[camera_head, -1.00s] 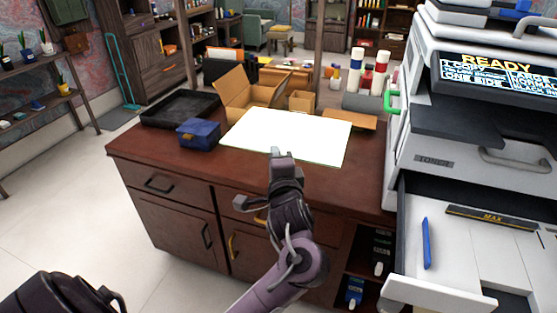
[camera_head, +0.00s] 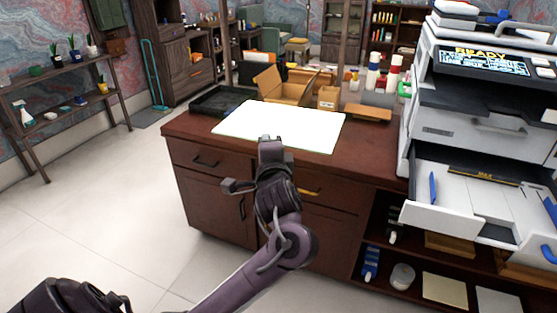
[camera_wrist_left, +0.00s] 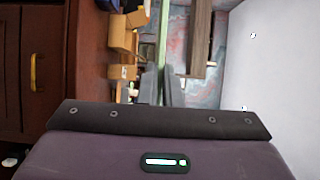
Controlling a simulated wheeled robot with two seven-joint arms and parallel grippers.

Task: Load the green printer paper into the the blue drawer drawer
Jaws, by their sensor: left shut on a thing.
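The printer paper (camera_head: 280,124) is a flat sheet, white on top with a thin green edge. It is held level above the desk front, reaching past its front edge. My left gripper (camera_head: 271,145) is shut on its near edge. In the left wrist view, the paper (camera_wrist_left: 163,38) shows edge-on as a thin green strip between the fingers of my left gripper (camera_wrist_left: 162,86). The printer drawer (camera_head: 435,218) stands open at the right, a white tray with a blue upright piece (camera_head: 433,188) inside. The paper is left of the drawer and apart from it. My right gripper is not in view.
A black tray (camera_head: 220,100), an open cardboard box (camera_head: 280,88) and bottles (camera_head: 373,78) are on the desk behind the paper. The pale floor (camera_head: 130,200) at left is clear.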

